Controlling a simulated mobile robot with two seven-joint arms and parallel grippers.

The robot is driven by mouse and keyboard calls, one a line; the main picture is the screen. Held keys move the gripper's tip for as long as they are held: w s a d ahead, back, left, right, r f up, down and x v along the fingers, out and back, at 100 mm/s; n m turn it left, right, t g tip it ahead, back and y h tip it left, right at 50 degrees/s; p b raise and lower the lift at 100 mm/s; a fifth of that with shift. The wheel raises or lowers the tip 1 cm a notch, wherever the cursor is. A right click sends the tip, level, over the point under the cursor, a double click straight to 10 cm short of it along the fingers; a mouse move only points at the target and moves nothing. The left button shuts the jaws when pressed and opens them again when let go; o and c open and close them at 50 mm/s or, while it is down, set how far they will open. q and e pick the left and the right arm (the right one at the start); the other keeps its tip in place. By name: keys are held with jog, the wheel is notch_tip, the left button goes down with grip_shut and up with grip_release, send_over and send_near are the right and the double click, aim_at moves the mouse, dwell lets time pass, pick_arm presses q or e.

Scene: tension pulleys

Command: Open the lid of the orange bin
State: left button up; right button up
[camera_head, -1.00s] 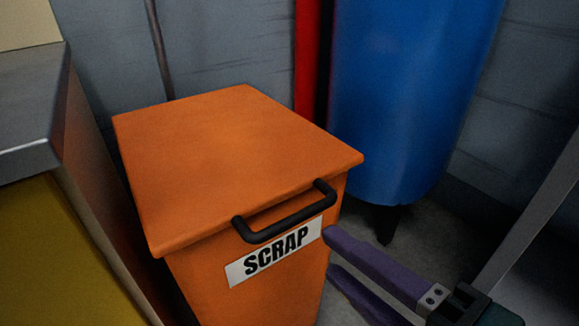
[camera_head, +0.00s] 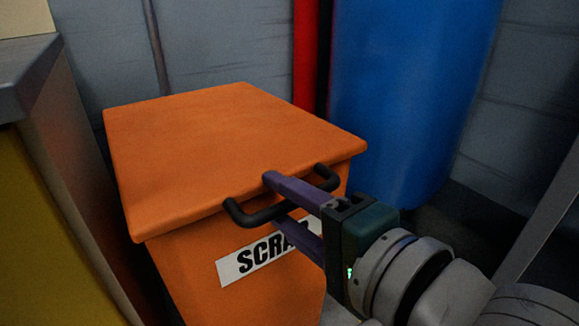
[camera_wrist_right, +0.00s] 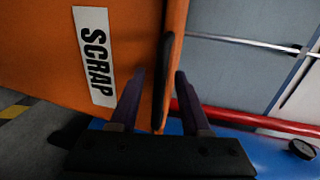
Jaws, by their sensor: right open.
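The orange bin (camera_head: 250,275) stands in the middle of the head view, its lid (camera_head: 225,150) lying closed on top. A black bar handle (camera_head: 256,214) sticks out from the lid's front edge, above the white SCRAP label (camera_head: 245,265). My right gripper (camera_head: 272,200) is open at the handle, one purple finger above the bar and one below it. In the right wrist view the handle (camera_wrist_right: 166,80) lies between the two open fingers (camera_wrist_right: 160,85); I cannot tell if either touches it. My left gripper is not in view.
A blue cylinder (camera_head: 410,100) and a red pipe (camera_head: 306,55) stand behind the bin at right. A metal-topped yellow cabinet (camera_head: 40,240) is close on the left. A grey wall (camera_head: 230,45) closes off the back.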

grip_shut()
dwell(1.3)
